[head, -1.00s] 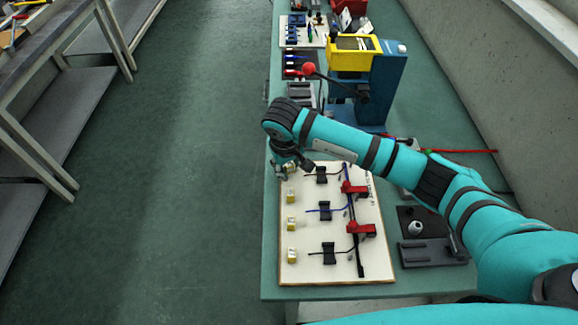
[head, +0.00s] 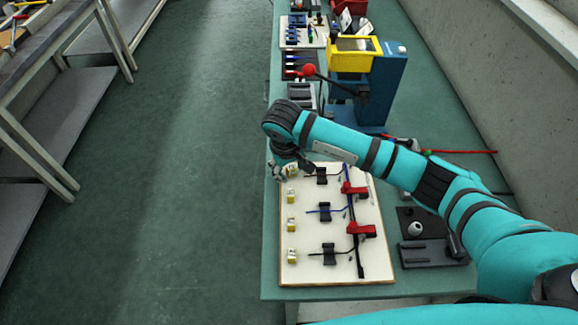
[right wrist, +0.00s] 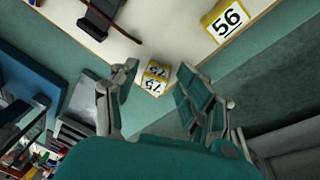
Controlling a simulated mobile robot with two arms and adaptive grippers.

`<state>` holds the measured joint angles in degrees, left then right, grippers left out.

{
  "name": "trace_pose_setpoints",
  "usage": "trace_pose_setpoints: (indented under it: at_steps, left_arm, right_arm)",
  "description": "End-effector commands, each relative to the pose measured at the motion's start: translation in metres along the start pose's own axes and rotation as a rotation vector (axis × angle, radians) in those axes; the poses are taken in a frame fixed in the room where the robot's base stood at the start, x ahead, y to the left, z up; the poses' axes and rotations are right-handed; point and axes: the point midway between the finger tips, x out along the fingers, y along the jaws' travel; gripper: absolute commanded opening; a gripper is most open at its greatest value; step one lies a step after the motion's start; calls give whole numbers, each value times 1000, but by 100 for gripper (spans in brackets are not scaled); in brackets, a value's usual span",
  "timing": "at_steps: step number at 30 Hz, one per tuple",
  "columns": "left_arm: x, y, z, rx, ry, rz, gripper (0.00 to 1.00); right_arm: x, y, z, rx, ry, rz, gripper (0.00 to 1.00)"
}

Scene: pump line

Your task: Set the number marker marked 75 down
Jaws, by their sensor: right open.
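The number marker marked 75 (right wrist: 154,79) is a small yellow and white block. In the right wrist view it rests at the corner of the cream board (right wrist: 130,50), between the spread fingers of my right gripper (right wrist: 157,84). The fingers stand apart from it on both sides. In the head view the marker (head: 292,170) is at the board's far left corner, with my right gripper (head: 279,172) just left of it. My left gripper is not in view.
A marker marked 56 (right wrist: 227,20) stands farther along the same board edge. Black clips (head: 322,175) with wires and red valves (head: 361,229) occupy the board's middle. A blue and yellow machine (head: 377,85) stands behind. Floor is open left of the bench.

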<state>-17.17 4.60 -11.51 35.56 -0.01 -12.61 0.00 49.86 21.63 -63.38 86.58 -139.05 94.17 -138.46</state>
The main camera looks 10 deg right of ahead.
Motion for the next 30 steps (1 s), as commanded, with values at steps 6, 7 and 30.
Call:
trace_pose_setpoints:
  at_steps: [6,7,30]
  left_arm:
    - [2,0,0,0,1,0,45]
    - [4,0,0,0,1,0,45]
    - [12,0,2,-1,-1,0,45]
  right_arm:
    - [-48,0,-4,-2,12,-2,47]
    - [-55,1,-4,-1,12,-1,47]
    - [-127,1,-2,1,6,-2,47]
